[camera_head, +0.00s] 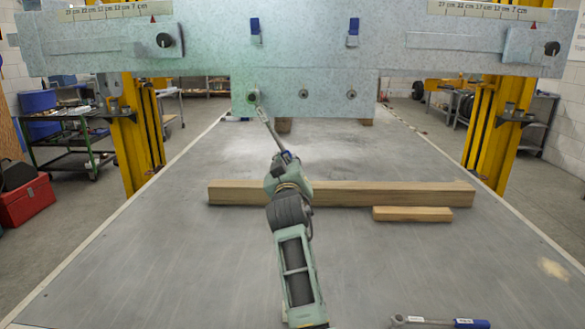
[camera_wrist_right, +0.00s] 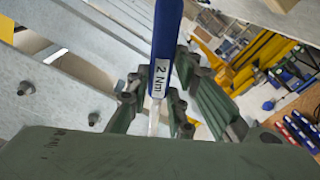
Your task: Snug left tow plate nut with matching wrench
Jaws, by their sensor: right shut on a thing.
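The tow plate (camera_head: 325,108) hangs below the frame beam and carries a row of three nuts. The left nut (camera_head: 252,97) is at the upper end of the wrench (camera_head: 267,124). The wrench head covers or touches this nut; I cannot tell how fully it is seated. My right gripper (camera_head: 285,160) is shut on the wrench's blue handle, below and right of the nut. In the right wrist view the blue handle (camera_wrist_right: 166,40) with a "2 Nm" label stands between the gripper fingers (camera_wrist_right: 157,105). My left gripper is out of view.
A second wrench (camera_head: 440,322) with a blue grip lies at the front right of the table (camera_head: 150,270). A long wooden beam (camera_head: 400,193) and a short block (camera_head: 412,214) lie across the middle. Yellow posts (camera_head: 142,130) stand on both sides.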

